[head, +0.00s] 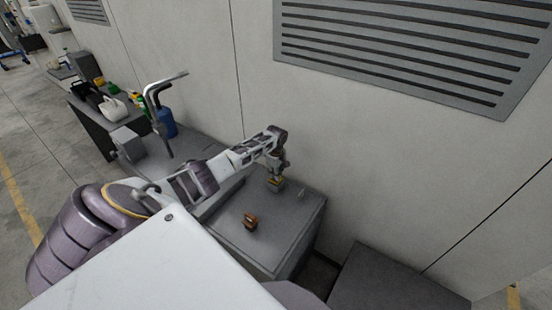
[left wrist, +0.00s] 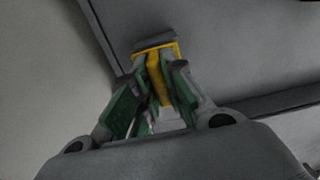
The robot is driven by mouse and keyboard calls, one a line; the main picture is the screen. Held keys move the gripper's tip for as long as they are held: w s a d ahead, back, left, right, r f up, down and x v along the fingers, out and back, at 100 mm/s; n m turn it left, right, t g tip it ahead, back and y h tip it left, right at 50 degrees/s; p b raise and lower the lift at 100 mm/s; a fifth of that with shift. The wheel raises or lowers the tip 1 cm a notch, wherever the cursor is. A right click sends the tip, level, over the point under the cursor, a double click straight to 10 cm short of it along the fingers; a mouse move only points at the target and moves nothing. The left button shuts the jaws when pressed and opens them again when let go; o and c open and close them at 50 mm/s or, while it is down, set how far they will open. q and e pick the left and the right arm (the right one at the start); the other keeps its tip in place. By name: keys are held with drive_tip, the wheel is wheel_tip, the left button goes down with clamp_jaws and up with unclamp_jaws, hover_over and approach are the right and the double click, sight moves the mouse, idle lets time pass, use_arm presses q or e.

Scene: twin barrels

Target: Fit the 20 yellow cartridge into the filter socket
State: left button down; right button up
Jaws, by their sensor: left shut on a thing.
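My left gripper (head: 279,171) points down over the grey cabinet top, near the wall. It is shut on the yellow cartridge (head: 276,184), which shows as a small yellow and dark piece below the fingers. In the left wrist view the green-padded fingers (left wrist: 155,88) grip the yellow cartridge (left wrist: 158,78) from both sides, and a dark grey part with a yellow edge lies at its far end. I cannot tell whether the cartridge touches the surface. I cannot make out the filter socket for certain. My right gripper is out of view.
A small brown object (head: 250,220) stands on the grey cabinet (head: 283,233), nearer to me. A small pale upright piece (head: 302,194) is right of the gripper. A bent metal pipe (head: 158,110) and a blue bottle (head: 167,122) stand left. A vented wall rises behind.

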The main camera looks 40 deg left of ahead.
use_arm(q)
drive_tip(key=shift+f, duration=0.25)
drive_tip(key=c, duration=1.4)
unclamp_jaws()
drive_tip(key=shift+r, duration=0.15)
drive_tip(key=shift+r, duration=5.9)
drive_tip(key=shift+f, duration=0.1)
